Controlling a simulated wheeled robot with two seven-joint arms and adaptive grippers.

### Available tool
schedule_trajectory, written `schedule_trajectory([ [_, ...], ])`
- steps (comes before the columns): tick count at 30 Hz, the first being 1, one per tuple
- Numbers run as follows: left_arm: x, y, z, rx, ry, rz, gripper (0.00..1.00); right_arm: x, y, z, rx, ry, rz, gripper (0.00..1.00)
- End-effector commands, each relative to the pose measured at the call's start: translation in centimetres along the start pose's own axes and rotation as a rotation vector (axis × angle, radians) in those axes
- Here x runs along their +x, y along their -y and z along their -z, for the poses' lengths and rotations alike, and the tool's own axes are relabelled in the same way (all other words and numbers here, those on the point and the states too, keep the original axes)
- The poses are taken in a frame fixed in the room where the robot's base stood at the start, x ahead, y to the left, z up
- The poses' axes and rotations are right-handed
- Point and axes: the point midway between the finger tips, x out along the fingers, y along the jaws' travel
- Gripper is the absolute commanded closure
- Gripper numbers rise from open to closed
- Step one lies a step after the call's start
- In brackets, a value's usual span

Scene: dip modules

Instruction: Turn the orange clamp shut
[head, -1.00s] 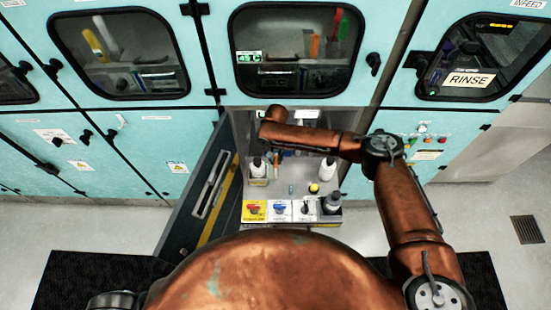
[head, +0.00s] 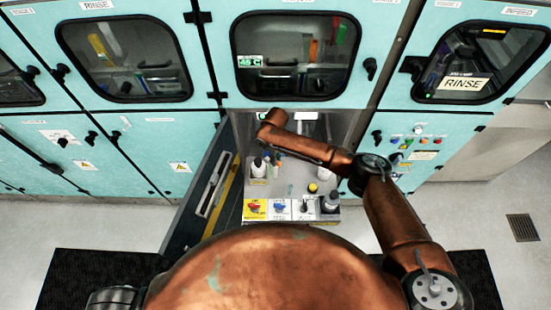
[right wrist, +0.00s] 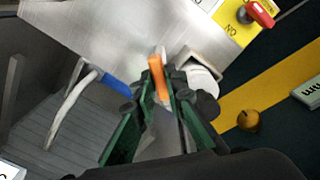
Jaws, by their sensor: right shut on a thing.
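The orange clamp (right wrist: 159,80) is a narrow orange bar in the middle of the right wrist view, in front of a white bottle (right wrist: 203,82). My right gripper (right wrist: 160,76) has its dark green fingers on both sides of it and is shut on it. In the head view my right arm reaches into the open bay, and the gripper's fingertips are too small and dark to make out there. My left gripper is in neither view.
The bay's grey shelf (head: 290,187) holds bottles and a front row of labelled valves, including a red knob (right wrist: 262,14). A dark open door (head: 205,190) stands at the left. A white hose (right wrist: 68,107) hangs beside my gripper.

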Motion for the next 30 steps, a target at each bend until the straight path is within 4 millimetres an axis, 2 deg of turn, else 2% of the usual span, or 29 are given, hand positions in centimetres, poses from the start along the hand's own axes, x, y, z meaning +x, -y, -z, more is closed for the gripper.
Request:
schedule_trajectory([
  [15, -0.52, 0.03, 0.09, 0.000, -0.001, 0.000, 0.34, 0.01, 0.11, 0.03, -0.460, -0.001, 0.002, 1.00],
  [24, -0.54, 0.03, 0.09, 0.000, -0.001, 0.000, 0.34, -0.02, 0.03, 0.05, -0.624, -0.001, 0.000, 1.00],
  [30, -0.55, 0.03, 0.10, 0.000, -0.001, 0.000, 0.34, -0.02, 0.02, 0.05, -0.673, -0.001, 0.000, 1.00],
])
